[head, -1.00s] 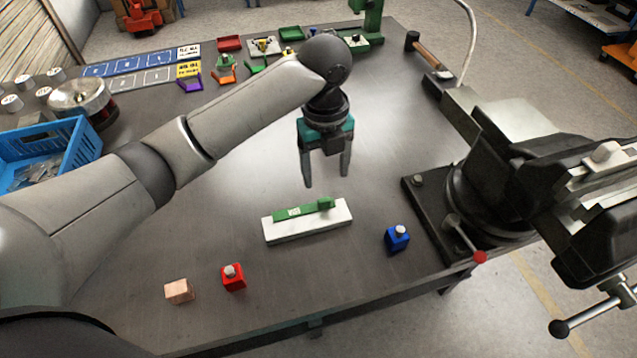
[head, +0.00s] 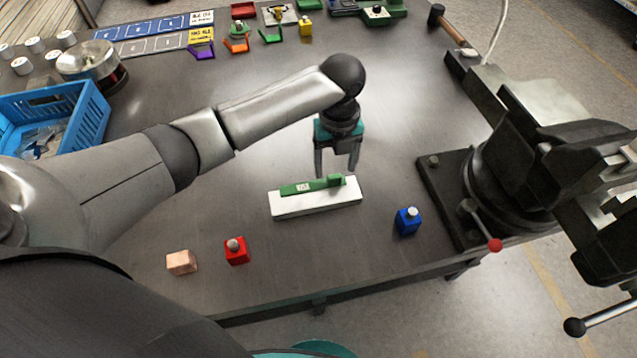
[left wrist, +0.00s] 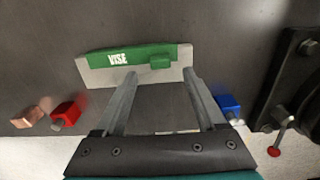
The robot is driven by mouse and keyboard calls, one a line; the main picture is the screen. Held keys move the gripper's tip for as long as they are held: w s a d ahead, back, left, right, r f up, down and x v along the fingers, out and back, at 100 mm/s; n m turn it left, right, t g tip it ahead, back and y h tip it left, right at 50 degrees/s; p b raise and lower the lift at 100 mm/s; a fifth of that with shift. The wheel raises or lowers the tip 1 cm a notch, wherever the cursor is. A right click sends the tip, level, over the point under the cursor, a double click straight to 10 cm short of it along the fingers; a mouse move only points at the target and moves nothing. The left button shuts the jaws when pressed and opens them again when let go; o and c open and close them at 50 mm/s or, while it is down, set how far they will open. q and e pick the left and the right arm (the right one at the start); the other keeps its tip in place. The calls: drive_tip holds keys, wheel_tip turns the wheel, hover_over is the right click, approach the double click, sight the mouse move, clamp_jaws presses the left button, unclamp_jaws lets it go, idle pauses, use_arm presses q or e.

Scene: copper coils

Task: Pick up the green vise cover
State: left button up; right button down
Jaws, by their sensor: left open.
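The green vise cover (head: 306,187) lies on a white block (head: 318,202) near the middle of the table. It has a raised green knob toward its right end. In the left wrist view the cover (left wrist: 139,56) bears the word VISE and lies ahead of the fingertips, on the white block (left wrist: 98,74). My right gripper does not show.
A large dark vise (head: 530,170) stands at the table's right edge. A blue block (head: 407,222), a red block (head: 236,252) and a copper block (head: 181,263) lie nearer the front. A blue crate (head: 92,118) sits at the left.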

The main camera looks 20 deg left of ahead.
sight(335, 177)
use_arm(q)
wheel_tip(335, 177, down, 4)
drive_tip(key=shift+w+r+b, duration=0.1)
drive_tip(key=shift+w+b, duration=0.05)
drive_tip(key=shift+b, duration=0.25)
clamp_jaws()
idle(0.3)
